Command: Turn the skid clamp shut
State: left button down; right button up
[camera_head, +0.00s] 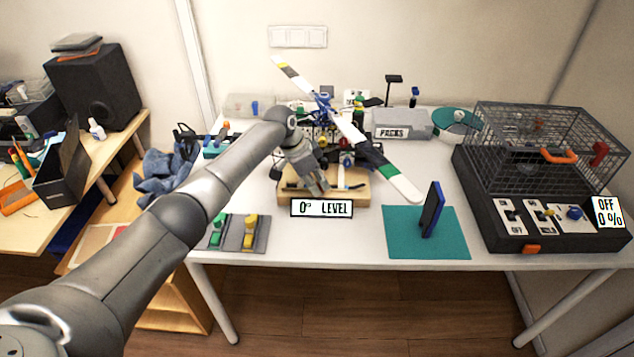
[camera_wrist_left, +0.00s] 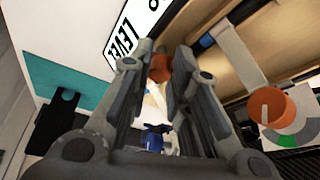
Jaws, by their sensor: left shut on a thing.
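A model helicopter with a long rotor (camera_head: 385,172) stands over a wooden base (camera_head: 290,188) at the middle of the table. My left gripper (camera_head: 322,190) reaches down to the front of this base. In the left wrist view my left gripper (camera_wrist_left: 158,64) has its fingertips on either side of an orange knob (camera_wrist_left: 160,68) and is shut on it. A second orange knob (camera_wrist_left: 278,106) sits at the right, beside a plate with green and grey marks and a grey bar. The gripper hides much of the base in the head view, so I cannot tell the clamp's position. My right gripper is not in view.
A "0° LEVEL" sign (camera_head: 321,208) stands at the base's front. A teal mat (camera_head: 400,245) with an upright blue-black device (camera_head: 432,210) lies to the right. A wire cage (camera_head: 545,135) on a black console fills the far right. A grey tray (camera_head: 232,240) is front left.

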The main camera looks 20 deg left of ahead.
pick_arm(q)
jog(key=c, duration=1.3)
grip_release()
jog(key=shift+c, duration=0.2)
